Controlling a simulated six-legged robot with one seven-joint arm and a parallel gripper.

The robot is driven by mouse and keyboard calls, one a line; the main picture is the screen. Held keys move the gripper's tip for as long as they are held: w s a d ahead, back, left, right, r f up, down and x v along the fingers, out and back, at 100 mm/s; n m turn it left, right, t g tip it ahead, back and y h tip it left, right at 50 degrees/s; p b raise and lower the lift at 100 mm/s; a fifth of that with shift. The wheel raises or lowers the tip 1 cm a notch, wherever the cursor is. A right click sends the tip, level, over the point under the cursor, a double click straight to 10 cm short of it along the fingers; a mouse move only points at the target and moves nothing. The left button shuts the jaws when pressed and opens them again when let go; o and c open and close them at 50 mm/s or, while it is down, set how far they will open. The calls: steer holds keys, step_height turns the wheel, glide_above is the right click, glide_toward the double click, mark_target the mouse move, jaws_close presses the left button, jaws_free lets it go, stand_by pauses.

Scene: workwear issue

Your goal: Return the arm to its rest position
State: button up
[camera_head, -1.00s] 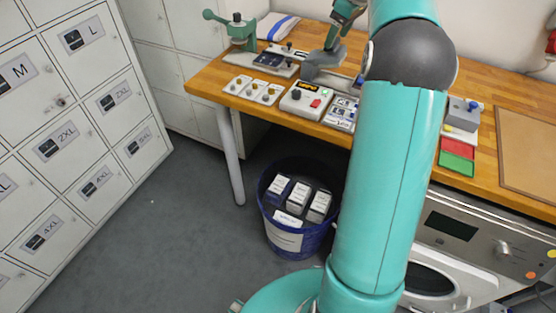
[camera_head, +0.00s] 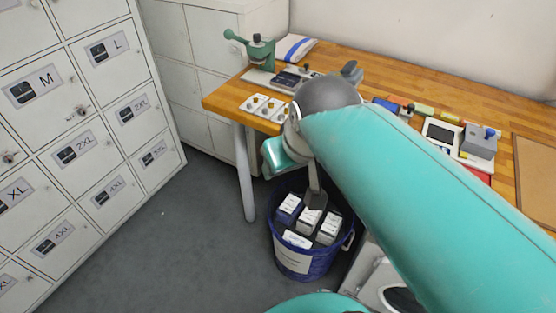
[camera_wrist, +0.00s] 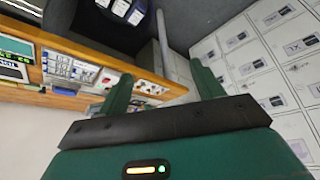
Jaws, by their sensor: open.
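My gripper (camera_wrist: 160,70) is open in the wrist view. Its two green fingers stand apart, with nothing between them. Beyond them are the workbench edge, a table leg and the lockers, seen upside down. In the head view my teal arm crosses from the lower right to a dark grey joint above the bench front. A teal part of my arm hangs below that joint, by the bench's front edge. I cannot make out the fingers there. A narrow grey piece shows over the bin; I cannot tell whether it is part of my arm.
The wooden workbench (camera_head: 222,97) holds a green press (camera_head: 258,50), small devices and a folded cloth (camera_head: 290,48). A blue bin (camera_head: 306,262) with several white-labelled boxes stands beneath its front. Grey lockers (camera_head: 75,148) stand at the left. The floor between is clear.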

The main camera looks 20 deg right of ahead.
steer(key=s+f, duration=0.1)
steer(key=s+a+f, duration=0.1)
steer(key=shift+s+f, duration=0.3)
steer(key=shift+s, duration=0.05)
